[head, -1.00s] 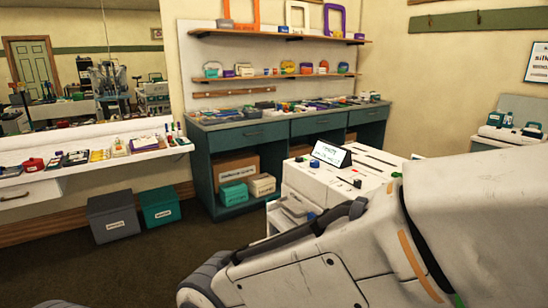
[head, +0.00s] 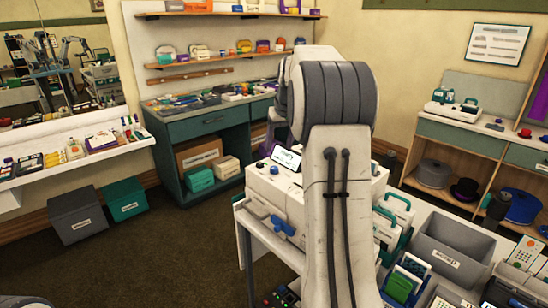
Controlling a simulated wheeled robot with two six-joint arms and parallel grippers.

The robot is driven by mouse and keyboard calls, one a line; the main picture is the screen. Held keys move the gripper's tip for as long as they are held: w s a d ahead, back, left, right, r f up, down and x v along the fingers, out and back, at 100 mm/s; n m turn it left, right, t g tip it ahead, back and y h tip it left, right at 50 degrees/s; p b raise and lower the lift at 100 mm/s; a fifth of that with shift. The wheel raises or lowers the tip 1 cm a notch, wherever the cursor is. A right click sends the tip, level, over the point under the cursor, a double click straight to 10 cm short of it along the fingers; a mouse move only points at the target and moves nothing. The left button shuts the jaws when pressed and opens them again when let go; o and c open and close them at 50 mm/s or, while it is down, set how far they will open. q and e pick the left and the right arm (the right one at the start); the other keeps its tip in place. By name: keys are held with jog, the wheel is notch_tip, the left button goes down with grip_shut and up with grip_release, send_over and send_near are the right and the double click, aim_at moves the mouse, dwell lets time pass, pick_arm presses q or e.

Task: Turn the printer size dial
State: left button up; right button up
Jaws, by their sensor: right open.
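The white printer (head: 262,188) stands at the centre, partly hidden behind my right arm. Its small tilted display (head: 286,157) shows on top. My right gripper (head: 274,118) is mostly hidden by my own arm, above and beyond the display, with no contact visible. It is open. My left gripper is not in view.
A grey bin (head: 452,250) and green-handled items (head: 396,208) stand right of the printer. A workbench (head: 205,126) lines the back wall. Grey (head: 78,215) and teal (head: 125,199) boxes stand on the floor at left. The floor left of the printer is clear.

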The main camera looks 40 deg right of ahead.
aim_at(274, 168)
jog(key=p+x, duration=0.1)
jog(key=x, duration=0.9)
jog(key=shift+f, duration=0.1)
grip_shut()
